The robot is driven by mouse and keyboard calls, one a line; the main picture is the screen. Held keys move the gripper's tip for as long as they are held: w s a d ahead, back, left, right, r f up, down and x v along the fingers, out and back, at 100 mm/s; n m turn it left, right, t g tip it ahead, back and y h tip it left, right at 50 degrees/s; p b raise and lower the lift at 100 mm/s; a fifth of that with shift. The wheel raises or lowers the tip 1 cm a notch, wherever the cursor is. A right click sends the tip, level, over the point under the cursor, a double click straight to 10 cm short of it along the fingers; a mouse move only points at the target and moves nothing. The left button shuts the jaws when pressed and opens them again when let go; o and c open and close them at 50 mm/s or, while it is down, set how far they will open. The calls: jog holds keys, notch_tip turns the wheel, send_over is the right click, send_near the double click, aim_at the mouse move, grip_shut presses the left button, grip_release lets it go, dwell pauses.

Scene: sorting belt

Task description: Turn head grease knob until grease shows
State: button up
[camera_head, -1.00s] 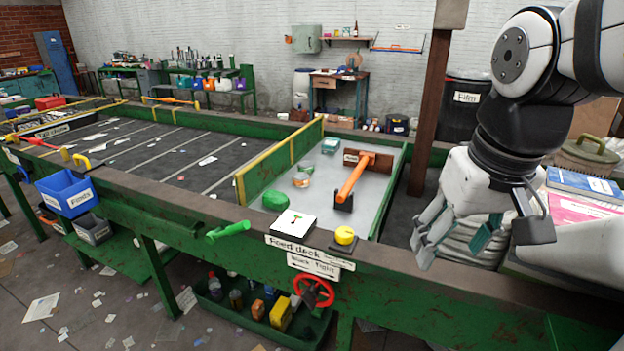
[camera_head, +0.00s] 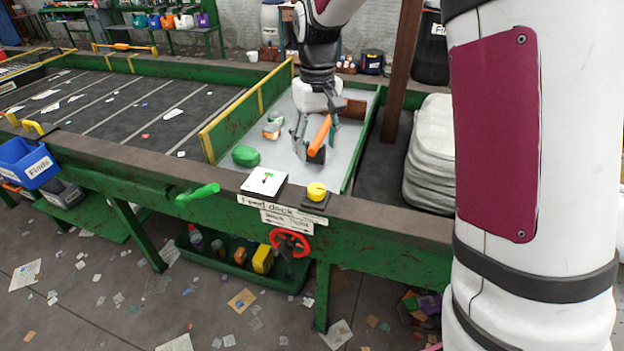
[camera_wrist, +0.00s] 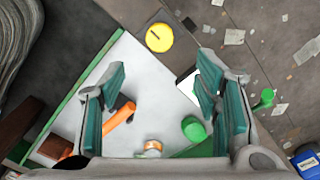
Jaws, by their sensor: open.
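A round yellow knob (camera_head: 317,191) with a dark slot-like mark sits on a dark base on the near rail, right of the white card (camera_head: 264,182). It also shows at the top of the wrist view (camera_wrist: 159,38). A red handwheel (camera_head: 290,243) is on the frame below. I cannot tell from any readable label which is the head grease knob, and no grease is visible. My gripper (camera_head: 312,146) is open and empty, pointing down over the grey feed deck (camera_head: 345,150). In the wrist view its fingers (camera_wrist: 162,78) are spread, with the yellow knob beyond them.
An orange lever (camera_head: 320,133) stands close by my gripper, passing under the left finger in the wrist view. A green lump (camera_head: 246,155) and a can (camera_head: 273,128) lie on the deck. A green handle (camera_head: 198,194) sticks out from the front rail.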

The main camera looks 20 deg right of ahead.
aim_at(316, 188)
notch_tip(316, 188, down, 12)
jog(key=shift+f+p, duration=0.15)
jog(key=shift+p, duration=0.5)
jog(key=c, duration=1.1)
